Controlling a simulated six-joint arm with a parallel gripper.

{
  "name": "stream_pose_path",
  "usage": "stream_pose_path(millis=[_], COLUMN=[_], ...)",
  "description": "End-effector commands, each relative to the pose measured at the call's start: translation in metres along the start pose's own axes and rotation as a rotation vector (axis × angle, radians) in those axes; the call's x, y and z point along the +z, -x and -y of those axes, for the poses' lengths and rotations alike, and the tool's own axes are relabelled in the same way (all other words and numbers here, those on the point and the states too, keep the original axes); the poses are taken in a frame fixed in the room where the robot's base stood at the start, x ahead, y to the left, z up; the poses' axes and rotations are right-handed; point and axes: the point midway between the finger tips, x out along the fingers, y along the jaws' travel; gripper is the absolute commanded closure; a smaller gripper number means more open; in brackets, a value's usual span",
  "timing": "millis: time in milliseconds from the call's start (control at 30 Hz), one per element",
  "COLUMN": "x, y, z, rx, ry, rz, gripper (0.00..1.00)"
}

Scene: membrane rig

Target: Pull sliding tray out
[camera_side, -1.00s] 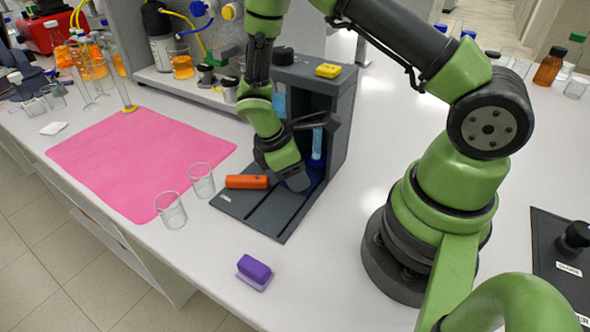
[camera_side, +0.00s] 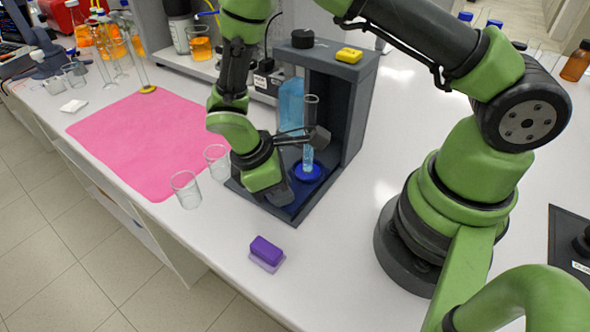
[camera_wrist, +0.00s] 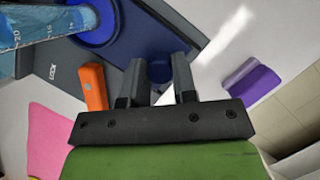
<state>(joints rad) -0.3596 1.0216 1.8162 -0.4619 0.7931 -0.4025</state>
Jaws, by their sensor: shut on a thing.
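The dark blue sliding tray (camera_side: 318,184) is partly out over the flat base of the grey rig (camera_side: 357,125). A clear cylinder (camera_side: 308,158) with blue liquid stands upright on the tray's round blue seat; in the wrist view the cylinder (camera_wrist: 45,25) is at upper left. My gripper (camera_side: 281,196) is low at the tray's front end. In the wrist view its two fingers (camera_wrist: 158,82) are on either side of the tray's blue knob (camera_wrist: 160,72), shut on it. In the side view the gripper hides the knob.
An orange block (camera_wrist: 94,87) lies close left of the fingers. A purple block (camera_side: 265,251) sits in front of the rig. Two glass beakers (camera_side: 186,189) stand left of the base, by the pink mat (camera_side: 145,145). Bench is clear right of the rig.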

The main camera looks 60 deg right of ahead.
Motion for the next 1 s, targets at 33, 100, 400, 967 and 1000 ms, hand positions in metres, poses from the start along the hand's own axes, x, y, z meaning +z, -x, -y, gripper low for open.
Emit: stream_pose_path(millis=[33, 100, 400, 967, 1000], x=[-0.005, -0.008, -0.011, -0.010, -0.010], y=[0.002, 0.004, 0.005, 0.009, 0.014], z=[0.004, 0.008, 0.012, 0.011, 0.010], rx=[0.003, 0.003, -0.001, 0.001, 0.002], ry=[0.002, 0.003, 0.001, 0.001, 0.001], rz=[-0.005, -0.006, -0.007, -0.005, -0.006], gripper=[1.00, 1.00, 1.00, 0.48, 0.48])
